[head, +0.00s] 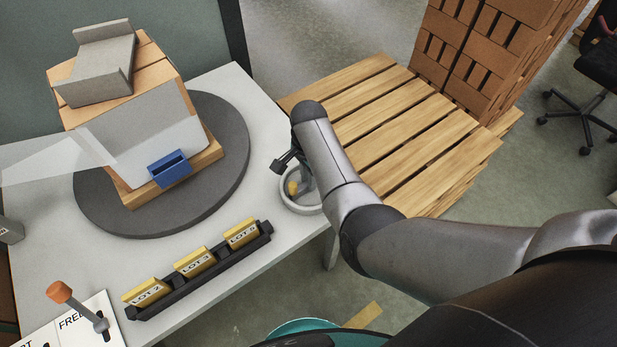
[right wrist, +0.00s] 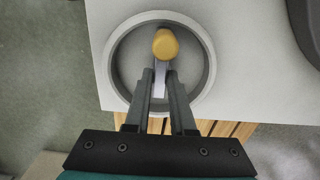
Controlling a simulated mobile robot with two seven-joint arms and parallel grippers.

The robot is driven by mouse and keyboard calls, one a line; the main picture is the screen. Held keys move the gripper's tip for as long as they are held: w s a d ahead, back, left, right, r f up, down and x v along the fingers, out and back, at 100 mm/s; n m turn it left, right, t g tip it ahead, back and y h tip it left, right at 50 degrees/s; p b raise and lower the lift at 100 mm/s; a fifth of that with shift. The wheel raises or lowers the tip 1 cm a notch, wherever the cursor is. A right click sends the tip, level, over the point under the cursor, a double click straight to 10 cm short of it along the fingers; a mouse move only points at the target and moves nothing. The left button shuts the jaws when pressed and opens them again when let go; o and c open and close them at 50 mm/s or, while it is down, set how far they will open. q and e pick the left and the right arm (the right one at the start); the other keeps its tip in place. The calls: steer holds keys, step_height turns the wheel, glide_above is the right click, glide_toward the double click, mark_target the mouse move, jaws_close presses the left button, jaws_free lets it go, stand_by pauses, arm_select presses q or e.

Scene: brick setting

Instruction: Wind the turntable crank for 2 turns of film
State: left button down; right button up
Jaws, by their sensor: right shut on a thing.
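The dark grey turntable (head: 225,150) lies on the light table and bears an orange brick stack (head: 160,90) with a grey channel-shaped piece on top. A translucent film sheet (head: 60,160) stretches from the left to the stack's front, where a blue film holder (head: 170,168) sits. The crank is at the table's right edge: a round grey dish (head: 287,200) with a yellow knob (right wrist: 166,44). My right gripper (right wrist: 160,78) reaches into the dish and is shut on the crank handle by the knob. The arm partly hides this in the head view. My left gripper is out of view.
A black rack (head: 200,275) with yellow lot cards stands in front of the turntable. A lever with an orange knob (head: 59,292) rises from a "FREE" plate at the lower left. A wooden pallet (head: 380,120) and stacked bricks (head: 480,60) lie beyond the table's right edge.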

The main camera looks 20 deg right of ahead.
jaws_close()
steer(key=shift+n, duration=0.3)
steer(key=shift+r+n+p, duration=0.1)
steer(key=shift+n+p, duration=1.1)
steer(key=shift+p, duration=0.05)
steer(key=shift+n+p, duration=0.35)
steer(key=shift+n, duration=0.55)
steer(key=shift+n, duration=0.3)
